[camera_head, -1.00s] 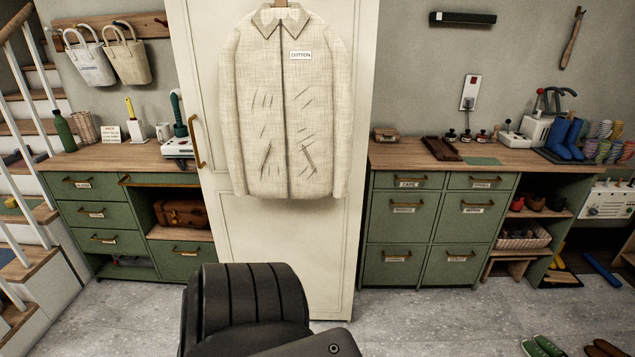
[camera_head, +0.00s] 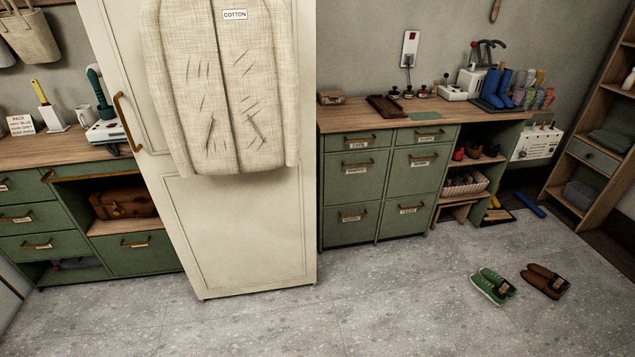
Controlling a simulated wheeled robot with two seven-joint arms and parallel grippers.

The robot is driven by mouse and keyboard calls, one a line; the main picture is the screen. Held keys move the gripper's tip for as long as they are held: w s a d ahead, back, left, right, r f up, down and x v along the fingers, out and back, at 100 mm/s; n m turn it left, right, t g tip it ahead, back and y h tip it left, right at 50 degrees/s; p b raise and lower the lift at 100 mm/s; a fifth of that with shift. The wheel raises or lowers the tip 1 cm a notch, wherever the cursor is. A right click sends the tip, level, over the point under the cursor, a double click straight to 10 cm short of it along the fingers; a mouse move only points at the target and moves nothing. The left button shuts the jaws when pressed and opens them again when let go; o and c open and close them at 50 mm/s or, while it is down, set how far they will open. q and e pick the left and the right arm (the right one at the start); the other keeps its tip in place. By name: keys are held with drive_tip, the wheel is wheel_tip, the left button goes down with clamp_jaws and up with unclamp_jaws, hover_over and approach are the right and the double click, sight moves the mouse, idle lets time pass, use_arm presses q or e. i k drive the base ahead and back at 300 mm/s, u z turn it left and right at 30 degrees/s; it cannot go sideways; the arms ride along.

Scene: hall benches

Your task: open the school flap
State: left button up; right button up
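The green cabinet (camera_head: 332,190) right of the tall cream door has several labelled drawers or flaps with brass handles, all shut. Its upper row has a left front (camera_head: 345,143) and a right front (camera_head: 407,136). Below are larger fronts, at middle left (camera_head: 340,183), middle right (camera_head: 404,175), lower left (camera_head: 336,227) and lower right (camera_head: 398,221). The labels are too small to read surely, so I cannot tell which front is the school flap. Neither of my grippers is in view.
The cream door (camera_head: 240,230) with a cotton jacket (camera_head: 220,90) stands left of the cabinet. Green shoes (camera_head: 490,286) and brown shoes (camera_head: 543,281) lie on the floor at right. A wooden shelf (camera_head: 597,140) is at far right. The floor before the cabinet is clear.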

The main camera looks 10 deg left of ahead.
sight(353, 177)
drive_tip(key=u, duration=0.15)
drive_tip(key=i, duration=0.85)
drive_tip(key=z, duration=0.65)
drive_tip(key=i, duration=1.1)
drive_tip(key=z, duration=0.7)
